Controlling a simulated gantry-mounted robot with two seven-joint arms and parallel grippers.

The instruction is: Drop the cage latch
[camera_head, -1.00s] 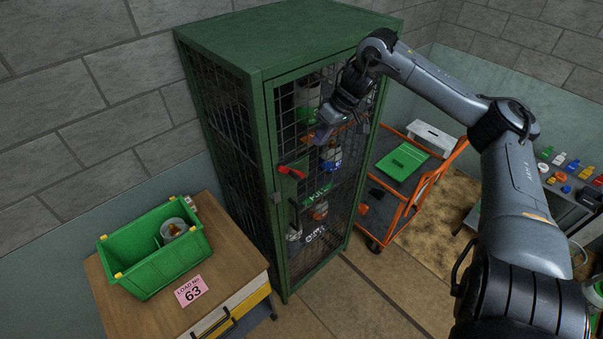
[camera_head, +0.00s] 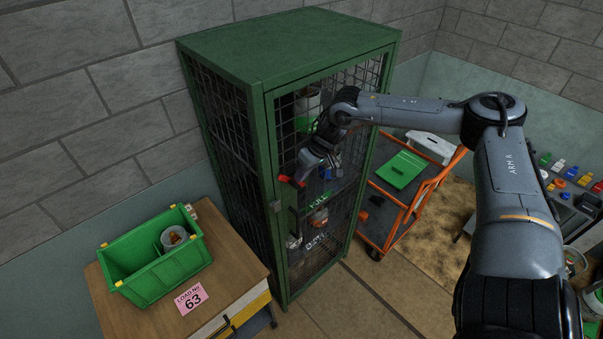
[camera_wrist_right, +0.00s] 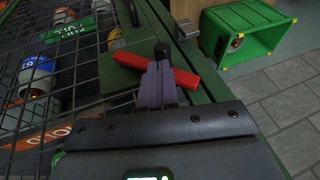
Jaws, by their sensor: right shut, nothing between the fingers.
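The green cage (camera_head: 262,62) is a tall mesh-sided cabinet with its door closed. Its red latch (camera_head: 288,180) sits on the door's left edge, partly hidden by my right gripper. In the right wrist view, the latch (camera_wrist_right: 188,78) is a red bar lying tilted across the green frame, with a black knob beside it. My right gripper (camera_head: 304,178) is at the latch; in the right wrist view its purple-grey fingers (camera_wrist_right: 155,72) are shut, empty, and overlap the bar's middle. Whether they touch it I cannot tell. My left gripper is not in view.
A green bin (camera_head: 150,285) and a pink "63" card (camera_head: 191,298) are on a wooden cabinet (camera_head: 240,283) at the lower left. An orange cart (camera_head: 398,222) stands right of the cage. Containers sit on shelves behind the mesh. The floor before the cage is clear.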

